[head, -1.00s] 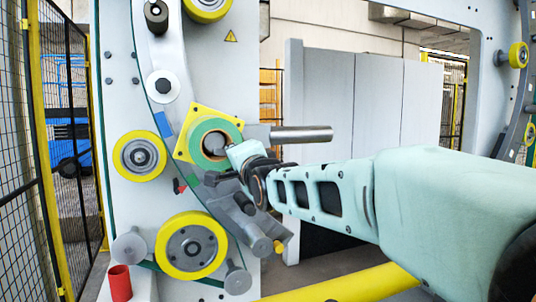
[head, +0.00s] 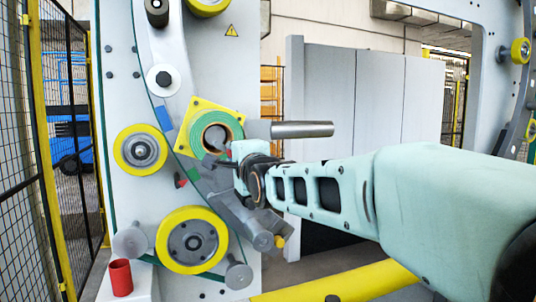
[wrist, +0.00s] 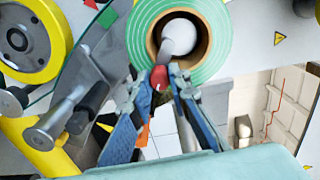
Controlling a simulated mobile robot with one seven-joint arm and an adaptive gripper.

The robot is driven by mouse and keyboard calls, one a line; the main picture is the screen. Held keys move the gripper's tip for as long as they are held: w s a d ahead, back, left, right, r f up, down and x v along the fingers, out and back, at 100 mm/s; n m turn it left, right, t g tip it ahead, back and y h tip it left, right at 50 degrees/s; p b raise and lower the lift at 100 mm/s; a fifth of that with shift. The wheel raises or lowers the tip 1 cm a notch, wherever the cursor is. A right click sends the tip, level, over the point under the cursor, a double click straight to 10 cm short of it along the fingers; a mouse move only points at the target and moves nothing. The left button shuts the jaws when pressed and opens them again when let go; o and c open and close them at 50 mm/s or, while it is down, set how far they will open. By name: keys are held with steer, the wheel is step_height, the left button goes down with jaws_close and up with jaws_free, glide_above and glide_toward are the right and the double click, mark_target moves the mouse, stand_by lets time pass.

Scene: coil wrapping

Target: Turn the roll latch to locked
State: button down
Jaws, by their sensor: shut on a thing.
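The green roll (head: 207,116) with a brown core sits on a yellow plate (head: 196,103) on the curved grey ring; the roll also fills the top of the wrist view (wrist: 217,45). Inside the core is a pale round hub (wrist: 181,31). A grey latch lever (wrist: 172,52) runs from the hub down to a red tip (wrist: 160,77). My gripper (wrist: 163,80) is shut on this red tip, just in front of the roll's lower edge. In the head view my gripper (head: 229,165) is beside the roll's lower right, and its fingertips and the latch are mostly hidden.
Small red (head: 181,180) and green (head: 194,175) marks sit on the ring below the roll. Yellow rollers (head: 140,151) stand left and below (head: 192,240). A grey bar (head: 302,130) sticks out right of the roll. A red cup (head: 120,281) stands at lower left.

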steer(key=shift+a+f, duration=0.1)
steer(key=shift+f, duration=0.1)
steer(key=c, duration=1.8)
jaws_free()
steer(key=shift+r, duration=0.1)
steer(key=shift+r, duration=0.1)
step_height(320, 180, up, 8)
steer(key=shift+w+f, duration=0.1)
steer(key=shift+f, duration=0.05)
steer(key=shift+r, duration=1.1)
